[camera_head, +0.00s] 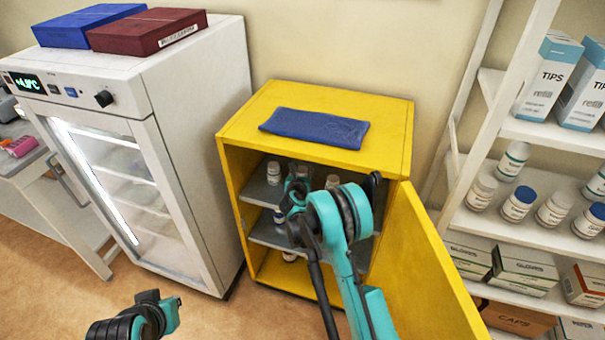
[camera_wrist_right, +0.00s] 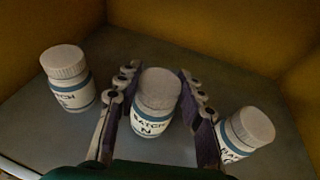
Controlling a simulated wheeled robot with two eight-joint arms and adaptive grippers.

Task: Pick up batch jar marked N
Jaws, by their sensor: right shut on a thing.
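The batch jar marked N (camera_wrist_right: 157,100), white with a white cap and a blue band, stands in the middle of the right wrist view. My right gripper (camera_wrist_right: 156,76) has a finger on each side of it and is shut on it. In the head view the right gripper (camera_head: 297,190) reaches into the yellow cabinet (camera_head: 228,190) at its upper shelf, and the jar (camera_head: 302,171) is partly hidden by it. My left gripper (camera_head: 152,308) is at the bottom left, outside the cabinet; its fingers cannot be made out.
Similar jars stand left (camera_wrist_right: 68,78) and right (camera_wrist_right: 245,133) of the held one, close to the fingers. The cabinet door (camera_head: 425,265) is open to the right. A blue cloth (camera_head: 315,127) lies on top. A white fridge (camera_head: 190,140) stands left, a stocked rack (camera_head: 470,220) right.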

